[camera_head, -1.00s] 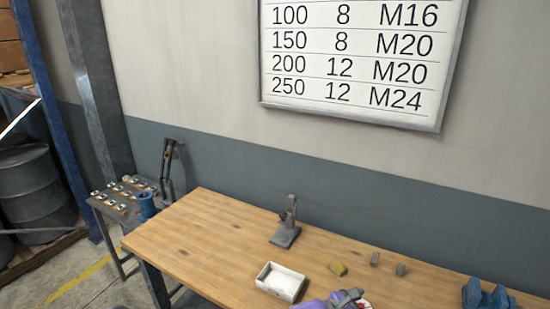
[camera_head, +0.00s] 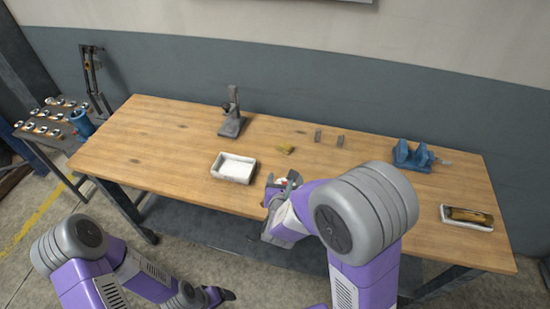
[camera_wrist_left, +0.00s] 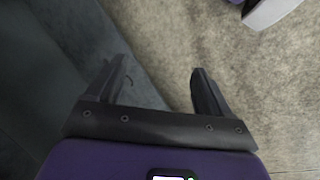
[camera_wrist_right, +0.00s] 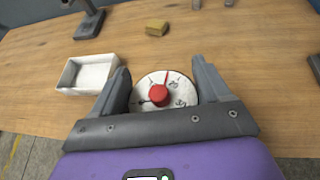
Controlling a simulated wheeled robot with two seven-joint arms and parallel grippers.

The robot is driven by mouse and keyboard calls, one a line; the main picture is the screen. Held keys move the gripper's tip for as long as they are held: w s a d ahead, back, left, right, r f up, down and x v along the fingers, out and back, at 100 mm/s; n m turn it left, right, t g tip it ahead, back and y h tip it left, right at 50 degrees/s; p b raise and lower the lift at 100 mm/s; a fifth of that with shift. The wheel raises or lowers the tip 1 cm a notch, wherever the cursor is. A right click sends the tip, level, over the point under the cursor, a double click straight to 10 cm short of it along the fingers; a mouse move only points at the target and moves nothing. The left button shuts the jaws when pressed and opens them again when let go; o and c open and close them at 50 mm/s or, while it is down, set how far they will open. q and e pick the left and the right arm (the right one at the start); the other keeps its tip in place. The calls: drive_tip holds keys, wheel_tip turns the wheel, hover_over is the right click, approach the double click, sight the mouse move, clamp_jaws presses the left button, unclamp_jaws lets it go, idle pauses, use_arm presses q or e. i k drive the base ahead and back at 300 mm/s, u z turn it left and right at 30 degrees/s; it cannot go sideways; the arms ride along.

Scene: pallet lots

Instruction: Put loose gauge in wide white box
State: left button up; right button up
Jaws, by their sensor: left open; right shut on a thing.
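A round gauge (camera_wrist_right: 176,82) with a white dial, dark figures and a red centre sits between the fingers of my right gripper (camera_wrist_right: 165,88), which is shut on it. In the head view my right gripper (camera_head: 284,182) holds the gauge near the table's front edge, to the right of the white box. The wide white box (camera_head: 234,167) is an open, shallow tray on the table; it also shows in the right wrist view (camera_wrist_right: 74,76), left of the gripper, apart from the gauge. My left gripper (camera_wrist_left: 164,88) is open and empty, over the floor in front of the table.
On the wooden table (camera_head: 160,150) are a grey stand (camera_head: 232,122), a yellow block (camera_head: 285,149), two small grey pieces, a blue vise-like fixture (camera_head: 412,156) and a tray (camera_head: 466,226) with a brass-coloured cylinder. The table's left part is clear.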

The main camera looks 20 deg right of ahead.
sight(235, 171)
drive_tip(key=k, duration=1.15)
drive_tip(key=z, duration=0.7)
drive_tip(key=i, duration=1.5)
drive_tip(key=u, duration=0.25)
